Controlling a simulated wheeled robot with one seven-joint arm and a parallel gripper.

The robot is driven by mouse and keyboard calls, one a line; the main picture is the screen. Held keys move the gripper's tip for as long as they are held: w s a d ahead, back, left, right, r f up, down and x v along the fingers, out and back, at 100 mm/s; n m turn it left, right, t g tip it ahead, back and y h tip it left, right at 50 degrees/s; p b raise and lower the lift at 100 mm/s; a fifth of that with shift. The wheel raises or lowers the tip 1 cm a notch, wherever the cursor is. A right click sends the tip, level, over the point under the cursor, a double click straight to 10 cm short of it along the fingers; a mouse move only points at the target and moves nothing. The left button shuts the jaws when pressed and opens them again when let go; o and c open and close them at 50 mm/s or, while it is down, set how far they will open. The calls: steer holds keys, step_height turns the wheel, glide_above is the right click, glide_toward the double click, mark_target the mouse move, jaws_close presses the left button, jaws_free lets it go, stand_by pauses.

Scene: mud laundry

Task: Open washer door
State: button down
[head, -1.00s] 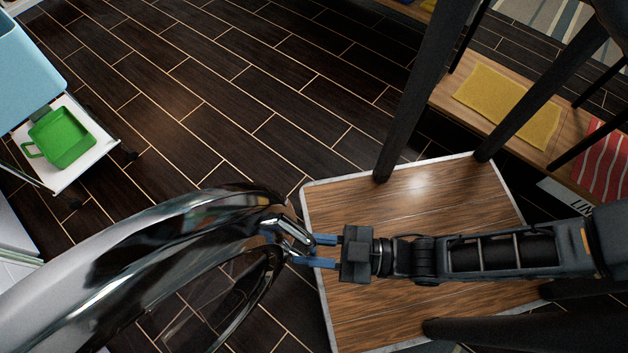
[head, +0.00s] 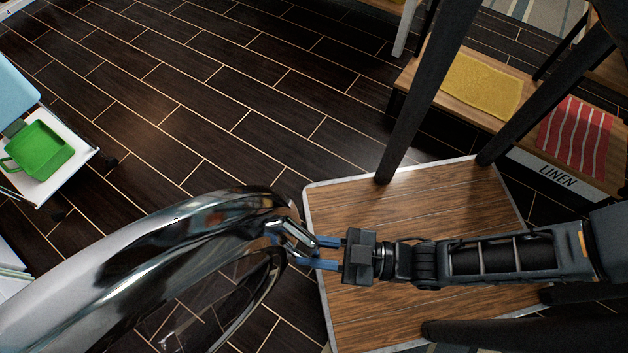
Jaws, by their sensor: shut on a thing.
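The washer door (head: 110,265) is a large round chrome ring with dark see-through glass, at the lower left of the head view. It stands swung out over the floor, and the washer's body cannot be made out for certain. A chrome handle (head: 292,232) sits on the door's right edge. My gripper (head: 312,252) reaches in from the right, with its blue fingers either side of the handle, shut on it. The fingertips are partly hidden by the handle and rim.
Dark plank floor (head: 215,95) lies open beyond the door. A white cart (head: 75,165) with a green bin (head: 40,150) stands at left. A wooden shelf (head: 530,125) with a yellow towel (head: 467,85) and a red striped towel (head: 574,137) stands at upper right.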

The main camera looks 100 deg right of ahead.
steer(key=c, duration=1.2)
jaws_free()
steer(key=shift+s+d+f, duration=0.2)
steer(key=shift+s+f, duration=0.1)
steer(key=shift+s, duration=0.05)
steer(key=shift+o, duration=0.9)
steer(key=shift+w+r, duration=0.1)
steer(key=shift+a, duration=0.1)
steer(key=v, duration=0.7)
steer(key=shift+s, duration=0.4)
steer(key=shift+a, duration=0.1)
